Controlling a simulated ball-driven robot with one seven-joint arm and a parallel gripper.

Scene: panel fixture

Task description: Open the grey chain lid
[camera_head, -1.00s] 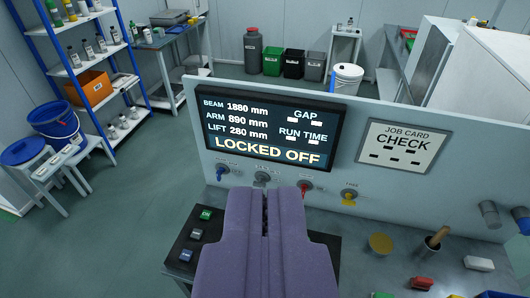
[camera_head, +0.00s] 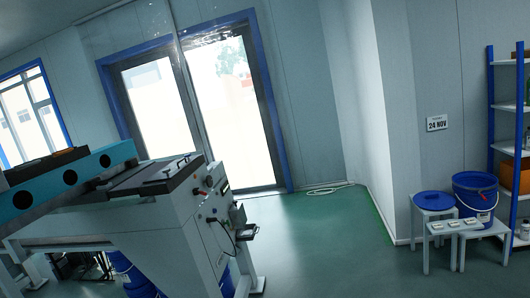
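A white machine (camera_head: 185,225) stands at the left with dark grey flat covers on its top. The nearer cover (camera_head: 163,174) has small black handles, and another dark cover (camera_head: 128,182) lies beside it. Both look shut. I cannot tell which of them is the grey chain lid. My gripper is out of the picture.
A teal beam (camera_head: 60,184) with round holes runs off the machine to the left. Glass doors (camera_head: 200,115) stand behind. Green floor (camera_head: 330,240) is clear at the middle. Stools (camera_head: 455,232) with a blue bucket (camera_head: 476,194) and a shelf rack (camera_head: 508,140) are at the right.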

